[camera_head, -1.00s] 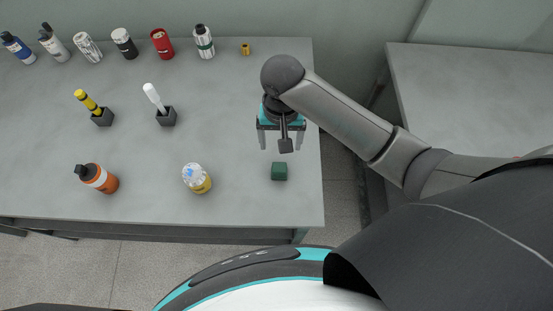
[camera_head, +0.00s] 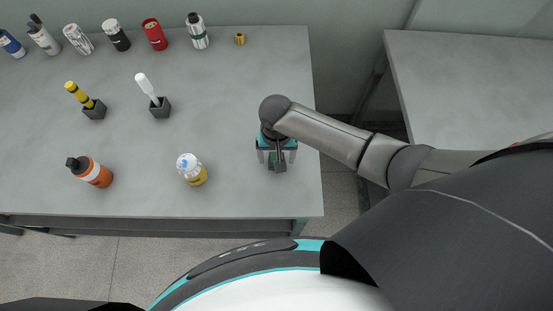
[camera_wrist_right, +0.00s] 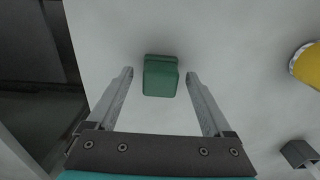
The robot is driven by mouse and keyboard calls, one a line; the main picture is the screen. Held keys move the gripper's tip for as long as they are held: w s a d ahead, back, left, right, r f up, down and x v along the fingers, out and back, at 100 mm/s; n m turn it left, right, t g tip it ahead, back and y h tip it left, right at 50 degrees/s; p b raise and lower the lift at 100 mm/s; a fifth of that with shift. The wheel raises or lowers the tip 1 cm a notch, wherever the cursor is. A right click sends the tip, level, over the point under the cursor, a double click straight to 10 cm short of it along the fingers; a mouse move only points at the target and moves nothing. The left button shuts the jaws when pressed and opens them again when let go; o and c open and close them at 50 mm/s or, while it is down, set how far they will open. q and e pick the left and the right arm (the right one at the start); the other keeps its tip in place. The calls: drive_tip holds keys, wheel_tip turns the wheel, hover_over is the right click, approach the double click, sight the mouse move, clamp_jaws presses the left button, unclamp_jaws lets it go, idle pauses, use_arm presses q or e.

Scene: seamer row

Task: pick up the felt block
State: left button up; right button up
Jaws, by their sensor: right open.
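The felt block is a small dark green block (camera_wrist_right: 160,78) on the grey table, seen in the right wrist view between the two fingertips. My right gripper (camera_wrist_right: 159,76) is open, with one finger on each side of the block and a visible gap to each. I cannot tell how far the tips are above the table. In the head view my right gripper (camera_head: 277,160) is over the block's place near the table's right front corner and hides the block. My left gripper is not in view.
Two dark holders (camera_head: 160,108) (camera_head: 95,110) carry a white and a yellow stick. Several containers and a small yellow piece (camera_head: 240,39) line the back.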

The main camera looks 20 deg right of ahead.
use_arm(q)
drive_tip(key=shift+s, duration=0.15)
use_arm(e)
drive_tip(key=shift+f, duration=0.2)
drive_tip(key=shift+c, duration=1.2)
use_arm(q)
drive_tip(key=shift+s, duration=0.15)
use_arm(e)
clamp_jaws()
use_arm(q)
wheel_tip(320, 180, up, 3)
drive_tip(key=p, duration=0.3)
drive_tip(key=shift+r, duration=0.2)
use_arm(e)
wheel_tip(320, 180, up, 20)
